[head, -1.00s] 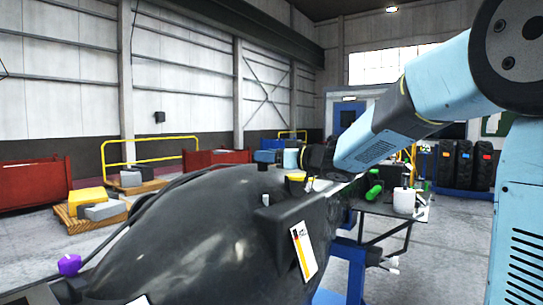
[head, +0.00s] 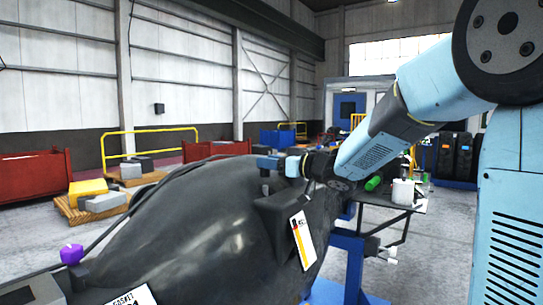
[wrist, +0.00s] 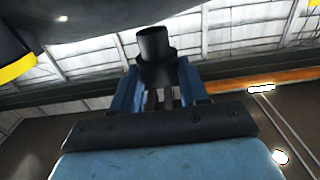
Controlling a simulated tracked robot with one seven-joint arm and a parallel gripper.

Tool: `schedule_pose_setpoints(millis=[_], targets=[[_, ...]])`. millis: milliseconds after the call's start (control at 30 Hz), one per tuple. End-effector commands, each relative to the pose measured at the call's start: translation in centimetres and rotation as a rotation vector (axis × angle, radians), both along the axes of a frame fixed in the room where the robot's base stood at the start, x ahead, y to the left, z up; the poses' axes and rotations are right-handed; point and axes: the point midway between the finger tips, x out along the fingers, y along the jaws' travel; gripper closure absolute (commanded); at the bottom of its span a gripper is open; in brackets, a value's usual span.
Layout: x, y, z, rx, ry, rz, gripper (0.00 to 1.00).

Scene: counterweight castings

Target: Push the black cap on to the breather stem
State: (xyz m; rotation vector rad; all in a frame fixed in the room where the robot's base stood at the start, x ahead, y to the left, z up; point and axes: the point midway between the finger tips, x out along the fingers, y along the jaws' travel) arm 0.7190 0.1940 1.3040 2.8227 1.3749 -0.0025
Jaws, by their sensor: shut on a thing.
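My gripper (head: 262,162) is above the top of the large dark casting (head: 190,225), its arm reaching in from the right. In the wrist view my gripper (wrist: 157,78) has its blue fingers shut on the black cap (wrist: 155,45), a short dark cylinder with a wider lower part. The cap stands out past the fingertips. I cannot pick out the breather stem in either view. Part of the casting (wrist: 140,12) fills the top of the wrist view, close to the cap; I cannot tell whether they touch.
A purple knob (head: 71,254) sits at the casting's near left end, and a label (head: 301,240) hangs on its side. A dark table (head: 395,201) with a white container (head: 403,191) and a green cylinder (head: 373,183) stands beyond. Red bins stand at the back left.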

Motion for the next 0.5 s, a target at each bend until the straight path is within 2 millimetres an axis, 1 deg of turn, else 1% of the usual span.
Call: schedule_pose_setpoints(millis=[200,500], targets=[[0.0,0.0,-1.1,0.0,0.001,-0.002,0.78],[0.0,0.0,-1.4,0.0,0.0,-0.001,0.78]])
